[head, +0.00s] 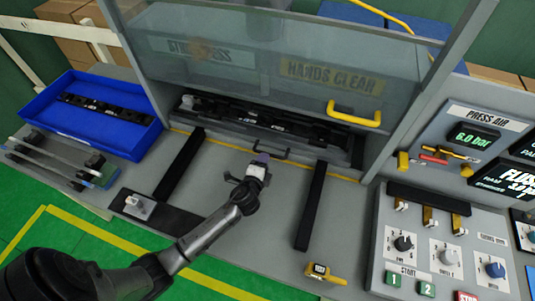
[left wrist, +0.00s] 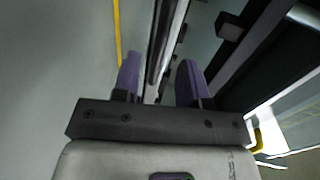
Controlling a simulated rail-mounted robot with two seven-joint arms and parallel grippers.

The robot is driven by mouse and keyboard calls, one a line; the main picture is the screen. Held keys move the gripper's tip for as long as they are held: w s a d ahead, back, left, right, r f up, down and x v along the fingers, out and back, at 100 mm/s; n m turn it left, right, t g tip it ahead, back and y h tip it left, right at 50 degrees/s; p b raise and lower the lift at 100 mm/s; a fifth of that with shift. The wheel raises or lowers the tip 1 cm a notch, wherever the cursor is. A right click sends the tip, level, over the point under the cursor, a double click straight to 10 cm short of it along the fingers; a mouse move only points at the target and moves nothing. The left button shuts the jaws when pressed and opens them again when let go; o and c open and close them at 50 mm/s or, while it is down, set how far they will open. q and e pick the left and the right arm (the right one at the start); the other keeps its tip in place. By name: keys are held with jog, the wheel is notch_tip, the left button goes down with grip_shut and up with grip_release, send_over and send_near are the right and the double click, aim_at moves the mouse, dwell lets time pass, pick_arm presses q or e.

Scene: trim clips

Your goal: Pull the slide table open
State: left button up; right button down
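The slide table (head: 345,153) sits back in the press under the clear guard, with a long black part on it. Its dark handle (head: 271,150) sticks out at the front edge, between two black rails (head: 180,163) (head: 312,207). My left gripper (head: 260,160) is at the handle's left end and partly hides it. In the left wrist view my left gripper's purple fingers (left wrist: 160,70) are apart, with a dark bar, seemingly the handle (left wrist: 157,52), between them. Gaps show on both sides of the bar. My right gripper is not in view.
The guard with a yellow handle (head: 353,116) hangs above the slide. A blue tray (head: 70,133) is at left. The bench between the rails is clear apart from my left arm.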

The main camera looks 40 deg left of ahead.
pick_arm(q)
jog(key=shift+x, duration=2.5)
jog(key=shift+c, duration=0.2)
grip_shut()
